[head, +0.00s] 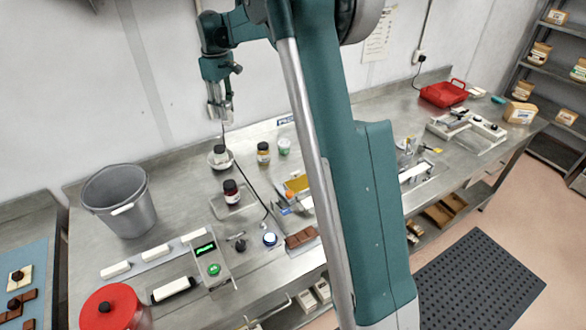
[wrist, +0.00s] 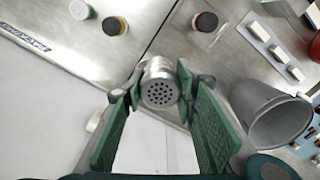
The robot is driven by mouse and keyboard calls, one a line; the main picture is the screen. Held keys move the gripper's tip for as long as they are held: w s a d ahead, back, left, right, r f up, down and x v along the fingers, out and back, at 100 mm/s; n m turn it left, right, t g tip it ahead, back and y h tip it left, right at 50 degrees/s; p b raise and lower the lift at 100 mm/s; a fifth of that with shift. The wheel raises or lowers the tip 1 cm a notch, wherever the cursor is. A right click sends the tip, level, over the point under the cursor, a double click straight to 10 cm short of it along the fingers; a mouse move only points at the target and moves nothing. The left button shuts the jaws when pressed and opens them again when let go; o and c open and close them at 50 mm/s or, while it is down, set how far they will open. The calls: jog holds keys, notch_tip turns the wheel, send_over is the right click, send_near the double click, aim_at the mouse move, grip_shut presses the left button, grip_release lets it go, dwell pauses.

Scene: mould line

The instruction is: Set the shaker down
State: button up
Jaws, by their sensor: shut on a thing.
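The shaker is a silver cylinder with a perforated round top (wrist: 160,93), seen in the middle of the wrist view. My gripper (wrist: 160,100) has its green padded fingers on either side of it and is shut on it. In the head view my gripper (head: 221,113) points down, above the back left of the steel bench (head: 165,178), with silver showing between its fingers. The shaker's base is hidden in the wrist view.
A yellow-labelled jar (head: 263,154), a green-lidded tub (head: 284,146) and a dark-lidded jar (head: 231,192) stand nearby. A grey bucket (head: 120,205) is at left. Bare steel lies between bucket and dish.

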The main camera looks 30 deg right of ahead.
jog(key=s+d+m, duration=0.2)
jog(key=s+d, duration=0.2)
jog(key=d, duration=0.8)
jog(key=s+d+m, duration=0.3)
jog(key=d, duration=1)
notch_tip(320, 180, down, 18)
jog(key=shift+s, duration=0.2)
jog(key=shift+a+f, duration=0.1)
notch_tip(320, 180, down, 6)
jog(key=shift+f, duration=0.15)
jog(key=shift+f, duration=1.8)
jog(key=shift+f, duration=0.25)
